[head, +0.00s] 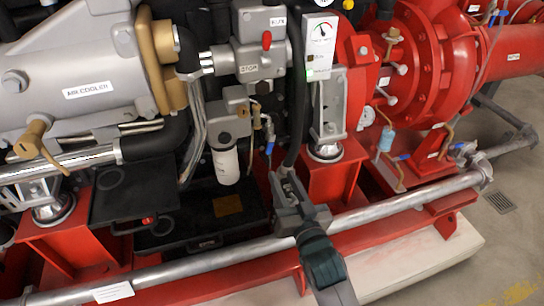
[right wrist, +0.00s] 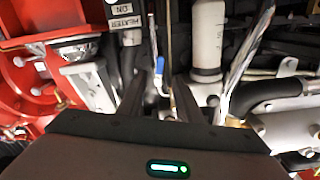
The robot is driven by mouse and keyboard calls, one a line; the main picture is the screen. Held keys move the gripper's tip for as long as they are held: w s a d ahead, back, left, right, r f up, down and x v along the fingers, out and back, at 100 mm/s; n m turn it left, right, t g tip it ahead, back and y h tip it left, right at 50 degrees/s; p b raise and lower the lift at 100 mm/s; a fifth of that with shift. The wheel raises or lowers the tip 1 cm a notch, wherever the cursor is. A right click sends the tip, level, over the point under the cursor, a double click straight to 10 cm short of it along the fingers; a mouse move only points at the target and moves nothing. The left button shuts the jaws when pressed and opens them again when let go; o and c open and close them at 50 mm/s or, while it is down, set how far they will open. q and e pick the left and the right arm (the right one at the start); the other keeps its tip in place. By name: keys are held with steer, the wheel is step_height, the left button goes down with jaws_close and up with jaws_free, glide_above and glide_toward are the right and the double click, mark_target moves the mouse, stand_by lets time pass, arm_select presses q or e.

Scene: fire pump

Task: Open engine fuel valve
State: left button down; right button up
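A small valve with a blue lever (head: 270,148) sits on a thin vertical pipe beside the white filter canister (head: 227,165), in the middle of the engine side. Its blue lever also shows in the right wrist view (right wrist: 160,65), between and beyond my fingers. My right gripper (head: 284,178) is just below and slightly right of the lever in the head view. Its two dark fingers stand apart in the right wrist view (right wrist: 158,90), with nothing seen held between them. I cannot tell whether a finger touches the valve. My left gripper is not in view.
A silver rail (head: 385,212) runs along the front, below the gripper. A black box (head: 205,212) lies under the filter, and a red pedestal (head: 333,172) stands to the right. A black hose (head: 297,110) hangs close above the gripper. Floor is free at the far right.

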mark_target(269, 150)
steer(key=b+x, duration=0.1)
steer(key=x, duration=0.8)
steer(key=shift+w+a, duration=0.1)
steer(key=shift+w, duration=0.2)
jaws_close()
